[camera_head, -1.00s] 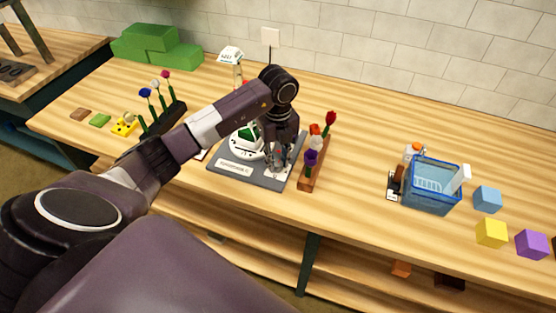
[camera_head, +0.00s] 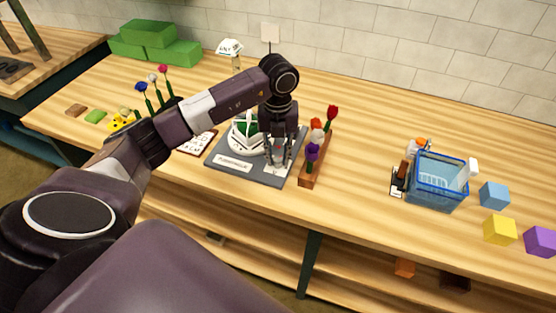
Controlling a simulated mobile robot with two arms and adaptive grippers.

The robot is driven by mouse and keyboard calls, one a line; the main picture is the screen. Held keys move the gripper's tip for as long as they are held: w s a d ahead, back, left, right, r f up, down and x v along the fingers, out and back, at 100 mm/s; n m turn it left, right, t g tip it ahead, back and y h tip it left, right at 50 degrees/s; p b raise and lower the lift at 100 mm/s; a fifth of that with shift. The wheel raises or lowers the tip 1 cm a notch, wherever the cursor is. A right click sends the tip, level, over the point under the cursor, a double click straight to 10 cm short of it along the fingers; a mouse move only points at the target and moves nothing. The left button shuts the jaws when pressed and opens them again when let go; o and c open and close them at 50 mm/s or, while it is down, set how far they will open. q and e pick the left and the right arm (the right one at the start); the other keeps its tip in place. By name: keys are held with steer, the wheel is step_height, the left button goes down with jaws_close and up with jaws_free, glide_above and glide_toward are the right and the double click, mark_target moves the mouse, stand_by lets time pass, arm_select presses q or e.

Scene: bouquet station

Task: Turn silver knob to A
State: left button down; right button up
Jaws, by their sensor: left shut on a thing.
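A dark grey board (camera_head: 262,177) lies on the wooden counter, with a white label along its front edge. A white device with a green part (camera_head: 244,137) stands on its left half. My left gripper (camera_head: 278,163) points down over the right half of the board, by a small white plate. It is shut on the silver knob, which the fingers largely hide. I cannot read the letter marks or tell where the knob points. My right gripper is not in view.
A wooden holder with red, orange and purple flowers (camera_head: 309,172) stands close right of the board. A white card (camera_head: 197,143) lies to its left. A blue basket (camera_head: 436,196) and several coloured cubes are further right. Green blocks (camera_head: 150,45) are at the back left.

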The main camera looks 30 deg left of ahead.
mark_target(278, 158)
arm_select(q)
steer(key=m+b, duration=0.2)
steer(key=m, duration=0.1)
steer(key=shift+w+f+m, duration=0.1)
steer(key=shift+m, duration=0.3)
steer(key=m+b, duration=0.2)
steer(key=m, duration=0.1)
steer(key=shift+m+b, duration=0.3)
steer(key=shift+b, duration=0.1)
steer(key=m+b, duration=0.2)
steer(key=m, duration=0.2)
steer(key=shift+m+b, duration=0.4)
steer(key=shift+m, duration=0.3)
steer(key=shift+r, duration=0.2)
steer(key=c, duration=1.7)
jaws_free()
steer(key=shift+o, duration=0.2)
step_height(278, 158, up, 12)
